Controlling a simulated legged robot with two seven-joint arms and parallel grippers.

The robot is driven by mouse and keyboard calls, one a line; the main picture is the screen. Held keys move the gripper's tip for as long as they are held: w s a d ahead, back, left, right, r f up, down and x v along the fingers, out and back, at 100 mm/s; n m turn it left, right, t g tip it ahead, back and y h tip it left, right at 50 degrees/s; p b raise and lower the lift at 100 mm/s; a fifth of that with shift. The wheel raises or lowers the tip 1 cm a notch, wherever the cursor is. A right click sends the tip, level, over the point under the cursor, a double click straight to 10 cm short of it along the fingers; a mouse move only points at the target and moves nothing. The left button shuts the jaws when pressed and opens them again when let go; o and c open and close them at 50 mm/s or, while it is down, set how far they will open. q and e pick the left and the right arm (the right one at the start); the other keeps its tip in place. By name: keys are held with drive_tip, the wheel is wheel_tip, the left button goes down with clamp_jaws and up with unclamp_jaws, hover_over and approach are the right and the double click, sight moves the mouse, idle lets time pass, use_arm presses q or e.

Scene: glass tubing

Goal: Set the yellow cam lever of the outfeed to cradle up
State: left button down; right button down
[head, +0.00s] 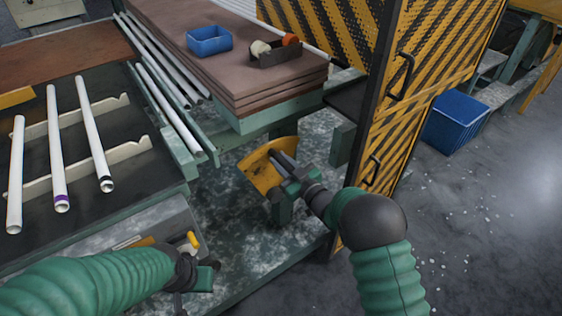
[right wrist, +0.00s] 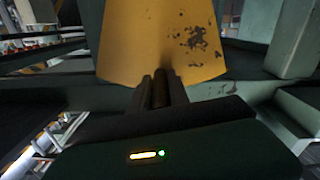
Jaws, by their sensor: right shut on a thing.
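The yellow cam lever (head: 262,172) is a broad, curved yellow plate low beside the striped guard. My right gripper (head: 285,170) reaches it from the right and is shut on a dark bar at it. In the right wrist view, the worn yellow plate (right wrist: 165,40) fills the top middle, and the fingers (right wrist: 163,88) close on the dark bar just below it. The lever's pivot is hidden. My left gripper (head: 205,275) is at the lower left near a small yellow handle (head: 190,240); its jaws are unclear.
Several white glass tubes (head: 97,135) lie on cream notched racks at left. Stacked brown boards (head: 270,88) carry a blue bin (head: 209,41) and a dark tray. The yellow-black guard (head: 390,110) stands right of the lever. A blue crate (head: 455,122) is on the floor.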

drive_tip(key=s+a+n+b, duration=0.1)
drive_tip(key=a, duration=0.1)
drive_tip(key=s+a+f+n+b, duration=0.1)
drive_tip(key=s+a+n, duration=0.1)
drive_tip(key=s+a+n+b, duration=0.1)
drive_tip(key=a, duration=0.1)
drive_tip(key=shift+s+a+f, duration=0.2)
drive_tip(key=shift+s+f, duration=0.1)
drive_tip(key=shift+f, duration=0.1)
drive_tip(key=shift+n, duration=0.4)
drive_tip(key=shift+s+a+f+b, duration=0.5)
drive_tip(key=shift+s+a+f, duration=0.25)
drive_tip(key=shift+a, duration=0.25)
drive_tip(key=shift+s+a+f+b, duration=0.45)
drive_tip(key=shift+s+a+f, duration=0.25)
drive_tip(key=shift+a, duration=0.3)
drive_tip(key=c, duration=1.3)
unclamp_jaws()
drive_tip(key=shift+o, duration=0.2)
drive_tip(key=shift+r, duration=0.1)
